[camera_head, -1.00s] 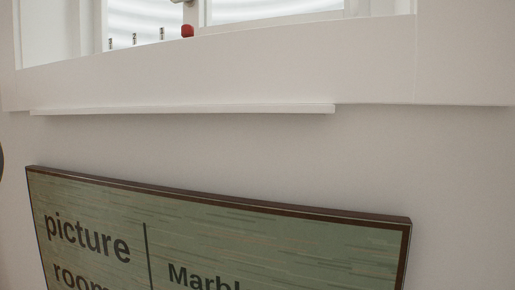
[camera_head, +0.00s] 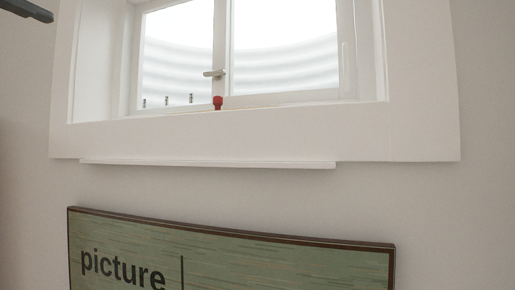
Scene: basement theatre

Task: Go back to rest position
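A dark grey piece of what looks like my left gripper (camera_head: 28,10) enters at the top left corner, high in front of the wall. Only a small part of it shows, so I cannot tell if it is open or shut. It is apart from the window and touches nothing that I can see. My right gripper is out of view.
A white-framed window (camera_head: 228,98) is set deep in the wall ahead. A small red object (camera_head: 217,103) and several tiny dark items (camera_head: 167,101) stand on its sill. A narrow white ledge (camera_head: 210,164) runs below, above a green sign (camera_head: 230,250) reading "picture".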

